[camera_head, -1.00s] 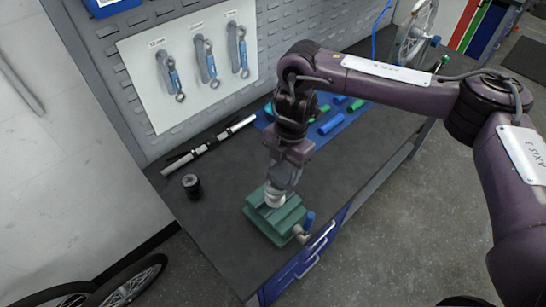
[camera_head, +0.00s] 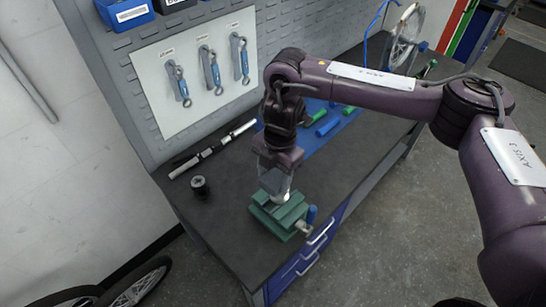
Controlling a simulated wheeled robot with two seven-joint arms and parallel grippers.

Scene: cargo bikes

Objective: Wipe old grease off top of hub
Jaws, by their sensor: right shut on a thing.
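A green vise (camera_head: 270,217) with a blue-ended handle stands near the front edge of the dark workbench. A small silver part (camera_head: 283,197), which looks like the hub, shows at the top of the vise jaws, mostly hidden by my gripper. My right gripper (camera_head: 273,183) points down just above it, shut on a pale grey thing (camera_head: 272,181) that may be a cloth. I cannot tell whether the grey thing touches the silver part. Any grease is too small to see. My left gripper is out of view.
A black cylindrical part (camera_head: 200,187) and a long silver and black tool (camera_head: 212,149) lie left on the bench (camera_head: 235,215). A blue mat (camera_head: 322,142) with tools lies behind my arm. Wrenches hang on a white board (camera_head: 208,70). A wheel (camera_head: 404,37) stands at the back.

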